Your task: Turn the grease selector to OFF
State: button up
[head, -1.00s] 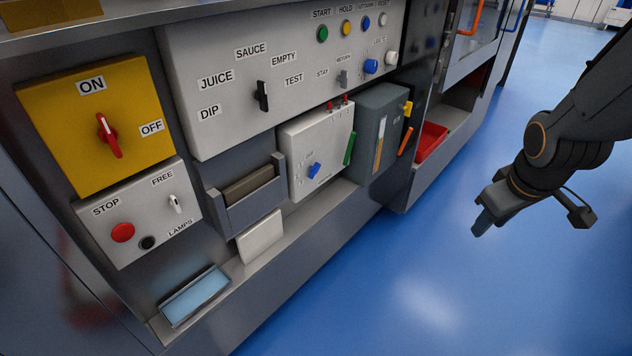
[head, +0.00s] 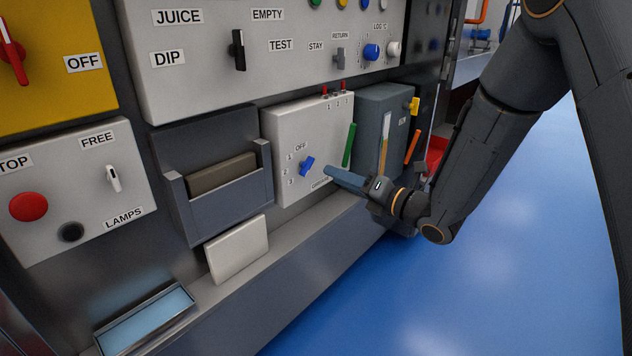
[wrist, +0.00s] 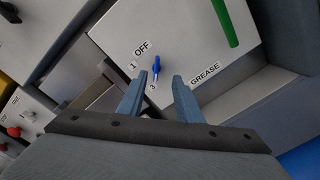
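The grease selector is a blue knob (head: 307,166) on a small white box (head: 330,122), with OFF above it and numbers down its left side. In the head view the knob is tilted, its upper end leaning right. In the wrist view the blue knob (wrist: 156,67) shows just beyond the fingertips, nearer the left finger, with the GREASE label (wrist: 205,72) to the right. The knob points at none of the labels clearly enough to tell its setting. My gripper (head: 328,172) is open and empty, in front of the box to the right of the knob; contact is not visible.
A green handle (head: 349,145) stands on the box's right side, beside a grey unit (head: 370,110). Red toggles (head: 334,90) sit on the top edge. A grey holder (head: 222,197) is left of the box. A ledge runs below; open blue floor (head: 480,270) lies right.

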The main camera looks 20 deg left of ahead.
aim_at(311, 166)
jog(key=shift+n, duration=0.4)
jog(key=x, duration=0.2)
jog(key=b+x, duration=0.1)
jog(key=x, duration=0.5)
jog(key=shift+s+a, duration=0.2)
jog(key=shift+s, duration=0.1)
grip_shut()
